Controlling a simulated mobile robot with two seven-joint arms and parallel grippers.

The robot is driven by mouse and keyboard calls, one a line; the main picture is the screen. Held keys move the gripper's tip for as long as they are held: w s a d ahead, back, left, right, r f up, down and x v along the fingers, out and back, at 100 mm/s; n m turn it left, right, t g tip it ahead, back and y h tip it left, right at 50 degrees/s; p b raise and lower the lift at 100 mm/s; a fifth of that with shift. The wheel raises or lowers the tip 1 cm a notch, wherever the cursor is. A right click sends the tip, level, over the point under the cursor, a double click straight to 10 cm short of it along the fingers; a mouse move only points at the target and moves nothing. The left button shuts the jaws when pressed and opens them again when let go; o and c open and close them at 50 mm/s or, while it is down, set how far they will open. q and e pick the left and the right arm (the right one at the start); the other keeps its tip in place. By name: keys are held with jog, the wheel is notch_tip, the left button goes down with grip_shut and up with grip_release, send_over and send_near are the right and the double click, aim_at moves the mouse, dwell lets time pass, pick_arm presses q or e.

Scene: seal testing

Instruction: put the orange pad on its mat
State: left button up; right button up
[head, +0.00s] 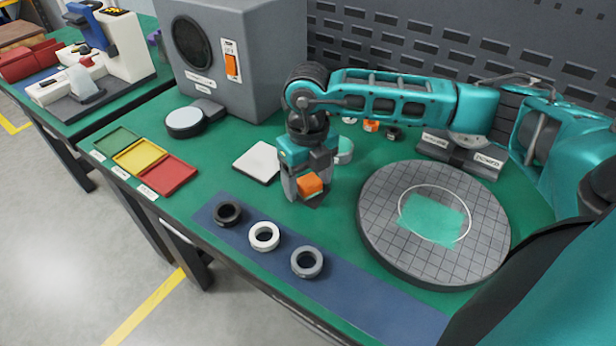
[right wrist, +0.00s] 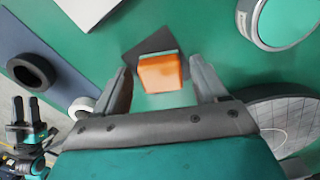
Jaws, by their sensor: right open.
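The orange pad (head: 311,184) is a small orange block with a thin green layer showing in the right wrist view (right wrist: 162,74). It is between the fingers of my right gripper (head: 308,190), which is open, with a gap on both sides in the right wrist view (right wrist: 163,88). A dark square mat (right wrist: 170,38) lies on the green table behind the pad in that view, and the pad covers part of it. In the head view a dark corner of the mat (head: 318,201) shows below the pad. Whether pad and mat touch is unclear. My left gripper (right wrist: 27,110) is small at the left of the right wrist view.
A round gridded plate (head: 380,215) stands right of the gripper. A white square (head: 258,162) lies to the left. Three rings, black (head: 219,219), white (head: 253,238) and grey (head: 295,268), sit on a blue strip (head: 370,312) in front. A teal-topped cylinder (right wrist: 288,22) stands close by.

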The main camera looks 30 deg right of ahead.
aim_at(308, 181)
notch_tip(308, 181, up, 12)
jog(key=p, duration=0.1)
jog(key=shift+r, duration=0.2)
dwell(0.3)
jog(key=shift+f, duration=0.1)
dwell(0.4)
